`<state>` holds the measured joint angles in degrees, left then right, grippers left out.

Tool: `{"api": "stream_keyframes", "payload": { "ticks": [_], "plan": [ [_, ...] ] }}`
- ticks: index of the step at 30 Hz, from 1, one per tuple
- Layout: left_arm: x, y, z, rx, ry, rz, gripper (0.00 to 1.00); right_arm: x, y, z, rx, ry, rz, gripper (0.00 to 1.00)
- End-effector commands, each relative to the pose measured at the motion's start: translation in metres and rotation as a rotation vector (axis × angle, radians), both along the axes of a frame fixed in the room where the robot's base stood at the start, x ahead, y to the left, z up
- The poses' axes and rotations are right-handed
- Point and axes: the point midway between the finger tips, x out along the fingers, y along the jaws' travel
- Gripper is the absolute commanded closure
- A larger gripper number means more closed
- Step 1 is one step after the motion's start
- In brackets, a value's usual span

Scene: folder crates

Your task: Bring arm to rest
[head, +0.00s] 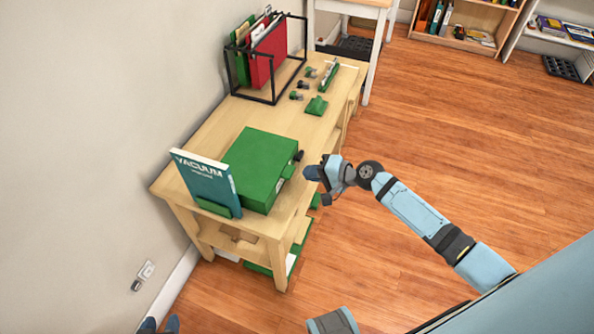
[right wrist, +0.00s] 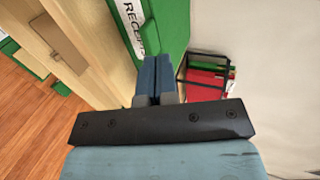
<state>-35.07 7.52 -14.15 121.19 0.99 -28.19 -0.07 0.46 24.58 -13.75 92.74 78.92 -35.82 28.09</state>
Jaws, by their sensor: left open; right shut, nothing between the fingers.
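My right gripper (head: 318,177) is at the right edge of the wooden table, beside the green box, with its arm reaching in from the right. In the right wrist view its fingers (right wrist: 157,76) are shut together with nothing between them, pointing towards the green box's labelled face. Whether they touch the box cannot be told. My left gripper (head: 159,325) shows only as two blue fingertips, apart and empty, at the bottom edge of the head view, low and left of the table. The rest of the left gripper is out of frame.
On the table (head: 208,137) are a green box (head: 258,165), a teal VACUUM book (head: 205,180) in a green stand, a black wire frame (head: 273,101) with red and green folders, and small items. A wall borders the left. Open wooden floor (head: 450,140) lies right.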

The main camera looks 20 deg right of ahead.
Motion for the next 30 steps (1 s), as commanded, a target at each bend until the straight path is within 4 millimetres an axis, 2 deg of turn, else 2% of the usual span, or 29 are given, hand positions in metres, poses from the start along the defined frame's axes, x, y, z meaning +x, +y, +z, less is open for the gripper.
{"api": "stream_keyframes", "payload": {
  "ticks": [3,9,18,22,25,30],
  "plan": [
    [-0.001,0.000,-0.001,0.001,0.005,0.000,0.57,-0.020,-0.019,0.011,-0.003,0.002,0.001,1.00],
    [-0.001,0.000,0.000,-0.001,0.006,0.001,0.57,-0.043,-0.042,0.023,-0.001,0.002,0.000,1.00],
    [0.000,0.000,0.001,-0.003,0.004,0.003,0.57,-0.053,-0.053,0.030,0.001,0.000,0.000,1.00],
    [0.000,0.000,0.001,-0.003,0.003,0.003,0.57,-0.054,-0.051,0.029,-0.003,-0.002,0.001,1.00],
    [0.000,0.000,0.002,-0.003,0.003,0.003,0.57,-0.065,-0.041,0.020,-0.052,-0.021,0.016,1.00],
    [0.001,0.000,0.002,-0.003,0.002,0.003,0.57,-0.108,-0.002,-0.011,-0.287,-0.125,0.079,1.00]
  ]
}}
